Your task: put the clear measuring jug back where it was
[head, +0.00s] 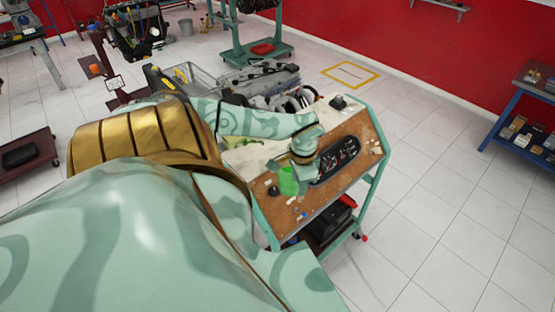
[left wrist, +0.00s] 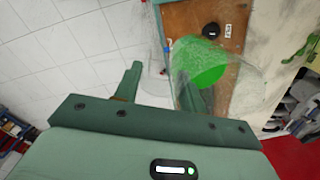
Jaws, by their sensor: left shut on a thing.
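The clear measuring jug (left wrist: 236,82) shows in the left wrist view as a see-through shape with green (left wrist: 200,62) showing in it. I cannot tell if the green is liquid. In the head view the green of the jug (head: 288,181) is over the front part of the cart's brown top. My left gripper (left wrist: 160,85) has its fingers at the jug's side, shut on a clear part of it, likely the handle. In the head view the left gripper (head: 298,172) is beside the jug, its fingertips mostly hidden. I cannot tell whether the jug touches the top. My right gripper is not in view.
The cart (head: 352,178) has a dark oval tray (head: 335,162) of parts right beside the gripper. A small black round thing (head: 273,191) lies left of the jug; it also shows in the left wrist view (left wrist: 211,30). An engine (head: 262,80) stands behind. White floor is open on the right.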

